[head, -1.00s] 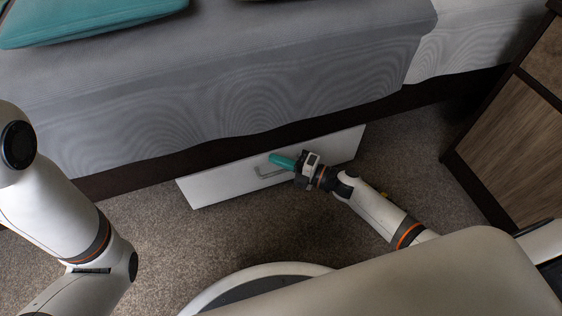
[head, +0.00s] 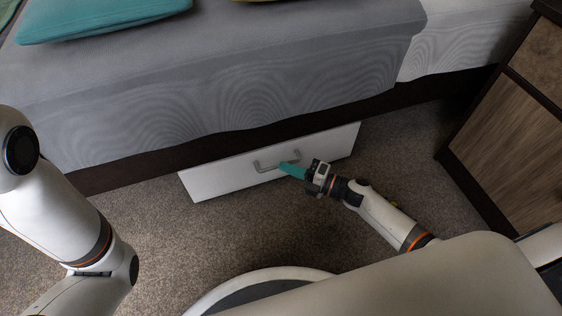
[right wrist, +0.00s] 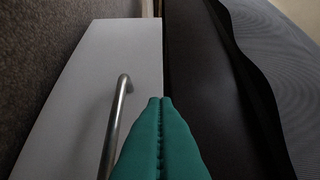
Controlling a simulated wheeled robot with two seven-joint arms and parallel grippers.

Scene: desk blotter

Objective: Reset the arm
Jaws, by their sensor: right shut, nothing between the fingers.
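My right gripper (head: 290,168) has teal fingers and is beside the metal handle of the white drawer front under the bed. In the right wrist view the fingers (right wrist: 160,125) are pressed together with nothing between them. The handle (right wrist: 119,115) lies just left of the fingers there; I cannot tell whether they touch. My left arm (head: 75,215) comes in at the left of the head view, but its gripper is out of view.
The white drawer front (head: 215,178) sits low along the dark bed frame (head: 125,178). The bed (head: 250,70) with a grey cover and teal cushion (head: 95,15) is above. A wooden cabinet (head: 515,150) stands at the right. Carpet (head: 165,240) lies open in front.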

